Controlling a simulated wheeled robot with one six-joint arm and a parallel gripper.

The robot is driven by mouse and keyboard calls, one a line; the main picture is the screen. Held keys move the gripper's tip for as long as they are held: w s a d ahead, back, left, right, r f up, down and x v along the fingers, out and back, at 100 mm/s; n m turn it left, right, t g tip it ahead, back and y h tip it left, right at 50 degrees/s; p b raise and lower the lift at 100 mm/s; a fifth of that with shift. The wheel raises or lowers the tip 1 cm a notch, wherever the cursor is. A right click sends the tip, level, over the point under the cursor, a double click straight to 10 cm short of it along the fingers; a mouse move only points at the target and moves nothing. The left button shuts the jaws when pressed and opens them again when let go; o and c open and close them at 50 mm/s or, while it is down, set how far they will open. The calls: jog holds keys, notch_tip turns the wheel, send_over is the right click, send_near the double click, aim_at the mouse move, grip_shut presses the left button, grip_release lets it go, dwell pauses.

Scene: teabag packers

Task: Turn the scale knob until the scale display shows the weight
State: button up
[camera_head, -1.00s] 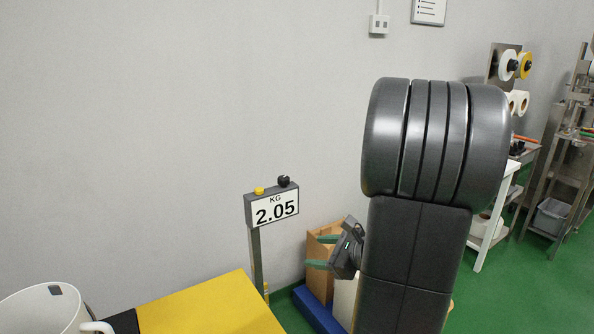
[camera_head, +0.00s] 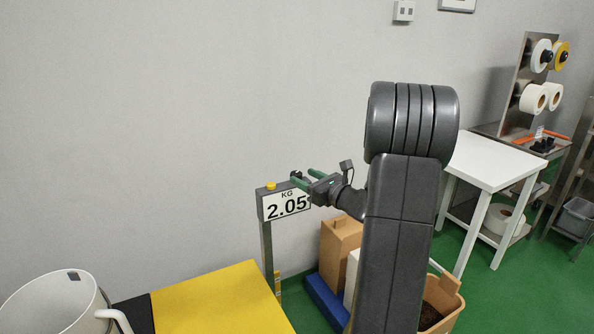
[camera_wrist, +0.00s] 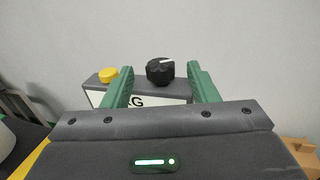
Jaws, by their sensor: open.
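The scale display (camera_head: 287,205) stands on a grey post and reads "KG 2.05"; my gripper covers its right edge in the head view. The black scale knob (camera_wrist: 160,70) with a white pointer mark sits on top of the display housing at the right. A yellow button (camera_wrist: 108,75) is to its left. My gripper (camera_head: 306,177) is open at the top right of the display. In the wrist view its green fingers (camera_wrist: 160,84) stand on either side of the knob, with gaps on both sides; I cannot tell whether the fingertips reach its depth.
The yellow-topped scale platform (camera_head: 215,300) lies in front of the post, with a white bucket (camera_head: 50,305) at the left. Cardboard boxes (camera_head: 340,240) and a blue item (camera_head: 325,300) are on the floor behind. A white table (camera_head: 490,160) stands at the right.

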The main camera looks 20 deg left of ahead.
aim_at(298, 173)
jog(key=shift+p+x, duration=0.35)
jog(key=shift+x, duration=1.8)
jog(key=shift+c, duration=0.3)
jog(key=c, duration=0.9)
jog(key=shift+g, duration=0.3)
jog(key=n+g+y+p, duration=0.1)
jog(key=n+g, duration=0.1)
jog(key=g, duration=0.1)
jog(key=n+g+y, duration=0.1)
jog(key=n+g, duration=0.2)
jog(key=g, duration=0.1)
jog(key=shift+w+p, duration=0.1)
jog(key=shift+p, duration=0.3)
jog(key=shift+n+g+h+p, duration=0.2)
jog(key=shift+n+g+p, duration=0.25)
jog(key=shift+n+g, duration=0.75)
jog(key=shift+n+g+h+p, duration=0.2)
jog(key=shift+n+g+p, duration=0.4)
jog(key=shift+g, duration=1.1)
